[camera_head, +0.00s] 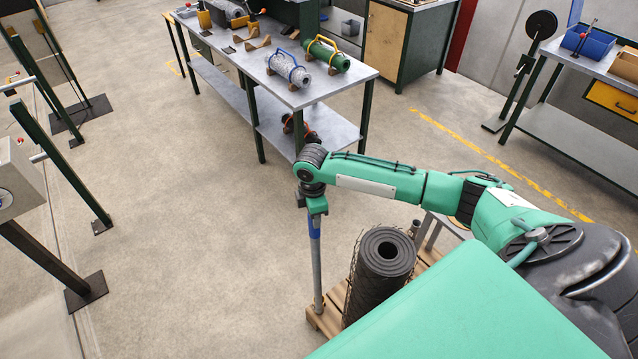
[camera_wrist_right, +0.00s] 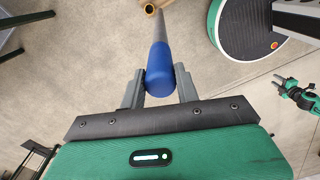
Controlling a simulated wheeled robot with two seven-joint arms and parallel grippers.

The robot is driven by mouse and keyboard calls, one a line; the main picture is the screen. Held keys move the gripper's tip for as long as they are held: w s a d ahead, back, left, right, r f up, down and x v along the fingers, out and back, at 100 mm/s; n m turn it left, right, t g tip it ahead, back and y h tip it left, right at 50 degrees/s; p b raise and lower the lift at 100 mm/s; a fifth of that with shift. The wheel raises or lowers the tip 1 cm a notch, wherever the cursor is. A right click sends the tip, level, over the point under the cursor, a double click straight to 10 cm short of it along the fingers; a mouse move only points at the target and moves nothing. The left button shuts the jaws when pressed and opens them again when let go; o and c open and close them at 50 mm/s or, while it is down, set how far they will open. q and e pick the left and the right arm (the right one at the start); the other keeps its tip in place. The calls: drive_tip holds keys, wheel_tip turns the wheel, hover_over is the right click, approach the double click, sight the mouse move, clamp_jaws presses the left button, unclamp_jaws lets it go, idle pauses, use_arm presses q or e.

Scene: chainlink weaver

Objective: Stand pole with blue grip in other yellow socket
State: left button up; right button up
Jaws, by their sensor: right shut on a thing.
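My right gripper (camera_head: 316,208) is shut on the blue grip (camera_head: 314,224) of a grey pole (camera_head: 317,270). The pole hangs nearly upright below it, its lower end by the left edge of a wooden pallet. In the right wrist view the blue grip (camera_wrist_right: 160,70) lies between the two fingers (camera_wrist_right: 160,90). A small yellow ring, perhaps a socket (camera_wrist_right: 150,7), shows by the pole's far end; I cannot tell whether the pole is in it. A green and black gripper, apparently my left one (camera_wrist_right: 294,93), is small at the right of that view.
A dark rolled mesh (camera_head: 378,270) stands on the wooden pallet (camera_head: 327,319) right beside the pole. A long workbench (camera_head: 330,82) with tools and cylinders is behind. Dark post stands (camera_head: 88,290) are at the left. The floor between is open.

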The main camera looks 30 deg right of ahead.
drive_tip(key=w+d+r+n+p, duration=0.2)
drive_tip(key=w+d+r+n, duration=0.2)
wheel_tip(320, 180, down, 19)
drive_tip(key=b, duration=1.3)
drive_tip(key=shift+r, duration=0.1)
drive_tip(key=o, duration=1)
drive_tip(key=shift+s, duration=0.15)
drive_tip(key=shift+c, duration=0.2)
wheel_tip(320, 180, up, 14)
drive_tip(key=b, duration=0.3)
